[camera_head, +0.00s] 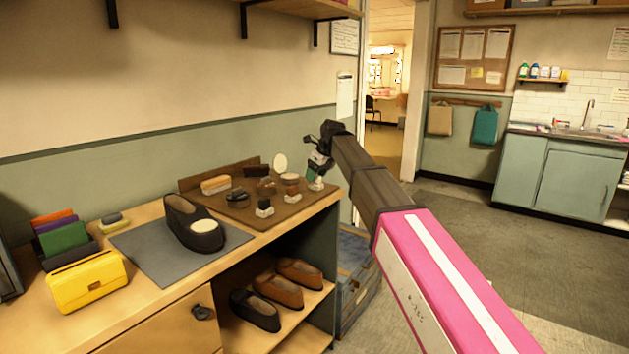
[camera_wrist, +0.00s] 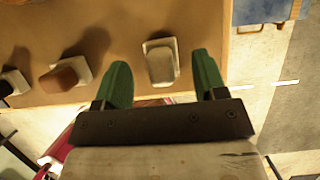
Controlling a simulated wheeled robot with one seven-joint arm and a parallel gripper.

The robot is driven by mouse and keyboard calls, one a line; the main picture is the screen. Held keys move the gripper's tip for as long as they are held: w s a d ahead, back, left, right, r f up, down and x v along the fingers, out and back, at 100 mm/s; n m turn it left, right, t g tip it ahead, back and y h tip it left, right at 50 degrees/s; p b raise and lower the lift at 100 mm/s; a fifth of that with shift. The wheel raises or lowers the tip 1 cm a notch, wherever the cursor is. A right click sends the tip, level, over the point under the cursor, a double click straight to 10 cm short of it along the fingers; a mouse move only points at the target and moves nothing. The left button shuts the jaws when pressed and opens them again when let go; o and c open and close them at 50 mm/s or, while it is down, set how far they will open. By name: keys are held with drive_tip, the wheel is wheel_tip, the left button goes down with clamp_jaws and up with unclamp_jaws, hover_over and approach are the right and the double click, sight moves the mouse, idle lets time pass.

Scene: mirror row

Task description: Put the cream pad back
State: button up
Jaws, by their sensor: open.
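A cream oval pad (camera_head: 203,226) lies on the front of a dark shoe (camera_head: 183,216) on a grey mat (camera_head: 140,258). Another pale oval (camera_head: 280,163) stands upright at the back of the brown board (camera_head: 236,214); I cannot tell what it is. My gripper (camera_head: 318,160) is over the board's right end, well to the right of the shoe. In the wrist view, my gripper (camera_wrist: 161,60) has its green fingers apart, with a pale-topped block (camera_wrist: 161,64) below between them. I cannot tell whether they touch it. The shoe is outside the wrist view.
Small blocks, tins and a brush (camera_head: 215,185) crowd the board. A yellow bag (camera_head: 88,283) and upright coloured items (camera_head: 64,238) are at the bench's left. Shoes (camera_head: 278,290) sit on the shelf below. A blue box (camera_head: 354,275) stands beside the bench. Wall shelves overhang the bench.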

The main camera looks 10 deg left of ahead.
drive_tip(key=v, duration=0.9)
drive_tip(key=s+d+f+n+h, duration=0.1)
drive_tip(key=s+d+f+n, duration=0.15)
drive_tip(key=d+f, duration=0.55)
drive_tip(key=s+d+f+n, duration=0.1)
drive_tip(key=d+f+n, duration=0.3)
drive_tip(key=d+f, duration=0.5)
drive_tip(key=s+d+f+n+h, duration=0.15)
drive_tip(key=d+f+n, duration=0.3)
drive_tip(key=f, duration=0.65)
drive_tip(key=s+d+f+n+g+h, duration=0.1)
drive_tip(key=s+d+f+n, duration=1)
drive_tip(key=s+d+f, duration=0.7)
drive_tip(key=shift+d+f+g+h, duration=0.25)
drive_tip(key=shift+d+g+h, duration=0.15)
drive_tip(key=shift+d, duration=0.25)
drive_tip(key=shift+s, duration=0.1)
